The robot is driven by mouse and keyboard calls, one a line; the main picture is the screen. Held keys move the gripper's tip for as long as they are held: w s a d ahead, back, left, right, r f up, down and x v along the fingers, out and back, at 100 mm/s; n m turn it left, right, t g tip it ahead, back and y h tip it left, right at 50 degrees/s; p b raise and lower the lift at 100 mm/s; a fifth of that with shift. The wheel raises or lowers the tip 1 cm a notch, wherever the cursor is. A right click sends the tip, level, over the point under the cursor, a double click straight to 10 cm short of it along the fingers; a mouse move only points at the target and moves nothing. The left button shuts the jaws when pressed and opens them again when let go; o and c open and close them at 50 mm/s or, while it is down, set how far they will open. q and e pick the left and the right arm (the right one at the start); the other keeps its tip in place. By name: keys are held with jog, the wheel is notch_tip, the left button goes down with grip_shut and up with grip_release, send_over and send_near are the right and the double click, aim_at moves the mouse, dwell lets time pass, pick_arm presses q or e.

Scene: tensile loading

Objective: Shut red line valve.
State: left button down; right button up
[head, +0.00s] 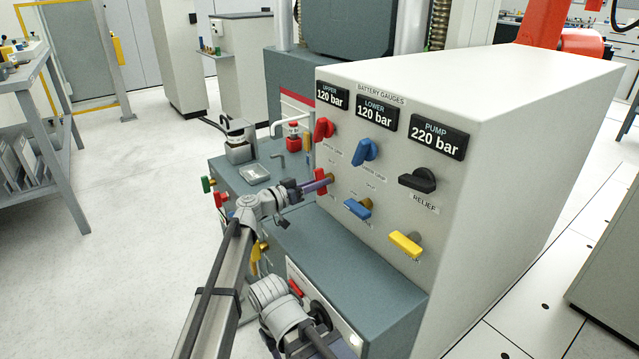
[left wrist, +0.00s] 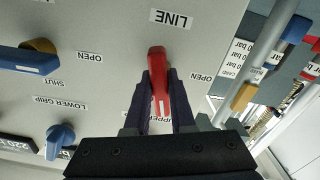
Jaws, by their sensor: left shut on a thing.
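The red line valve handle (left wrist: 158,75) is in the middle of the left wrist view, between the two dark fingers of my left gripper (left wrist: 160,90). It stands roughly upright there, beside the LINE label (left wrist: 171,17), with an OPEN label (left wrist: 201,77) to its right. In the head view the red handle (head: 320,178) is on the panel's left side, below the red upper-grip knob (head: 324,128). My left gripper (head: 318,186) reaches it from the left and is shut on it. The fingers hide part of the handle. I cannot make out my right gripper.
A blue valve handle (head: 357,208) and a yellow one (head: 406,244) lie to the right on the same panel. A blue knob (head: 366,151) and a black relief knob (head: 418,180) sit above them. A grey bench with small fittings stands left of the panel. Open floor lies farther left.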

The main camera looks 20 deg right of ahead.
pick_arm(q)
jog(key=shift+m, duration=1.6)
jog(key=c, duration=0.8)
grip_release()
jog(key=shift+o, duration=0.2)
jog(key=v, duration=0.8)
